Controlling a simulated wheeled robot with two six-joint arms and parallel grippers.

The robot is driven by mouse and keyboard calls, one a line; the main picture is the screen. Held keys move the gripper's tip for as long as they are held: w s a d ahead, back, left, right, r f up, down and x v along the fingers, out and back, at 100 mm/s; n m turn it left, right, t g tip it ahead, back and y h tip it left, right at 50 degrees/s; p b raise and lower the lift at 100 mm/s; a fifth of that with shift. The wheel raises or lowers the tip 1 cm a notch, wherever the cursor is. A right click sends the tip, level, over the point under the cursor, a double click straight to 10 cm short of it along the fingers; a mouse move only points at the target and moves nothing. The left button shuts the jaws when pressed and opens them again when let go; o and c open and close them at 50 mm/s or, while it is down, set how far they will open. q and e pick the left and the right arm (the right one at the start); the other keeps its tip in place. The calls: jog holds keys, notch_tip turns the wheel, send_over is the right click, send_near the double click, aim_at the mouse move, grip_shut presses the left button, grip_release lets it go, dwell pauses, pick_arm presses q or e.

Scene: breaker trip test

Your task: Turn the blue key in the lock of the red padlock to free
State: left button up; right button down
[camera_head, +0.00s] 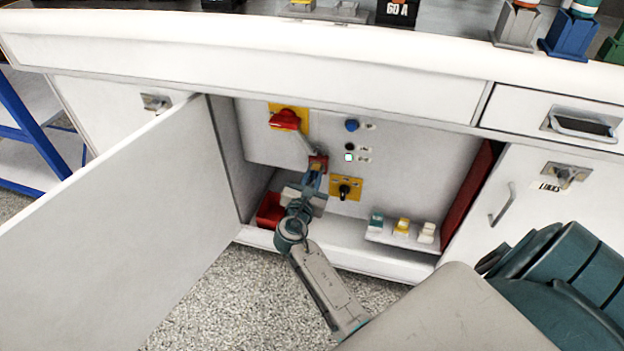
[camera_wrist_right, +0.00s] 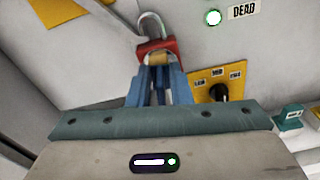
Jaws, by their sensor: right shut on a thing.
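The red padlock (camera_head: 318,161) hangs inside the open cabinet, below the red rotary handle (camera_head: 286,119) on its yellow plate. In the right wrist view the padlock (camera_wrist_right: 170,46) shows its grey shackle and a brass-coloured lock face turned toward my gripper. My right gripper (camera_head: 312,181) is right below the padlock. In the right wrist view its two blue fingers (camera_wrist_right: 158,74) are shut on the blue key (camera_wrist_right: 158,92), which is narrow and mostly hidden between them. The key points at the lock face; how deep it sits I cannot tell. My left gripper is not in view.
The open white door (camera_head: 110,235) stands to the left. A red bin (camera_head: 270,211) is on the cabinet floor. A black selector on a yellow plate (camera_head: 345,189) is close right of my gripper. A small tray (camera_head: 378,237) with coloured blocks stands at the right.

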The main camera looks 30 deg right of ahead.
jog(key=shift+f+m, duration=0.15)
jog(key=shift+m, duration=0.25)
jog(key=shift+s+m+b, duration=0.1)
jog(key=shift+m+b, duration=0.25)
jog(key=shift+m, duration=0.15)
jog(key=shift+d+m+b, duration=0.1)
jog(key=shift+m+b, duration=0.3)
jog(key=shift+m, duration=0.5)
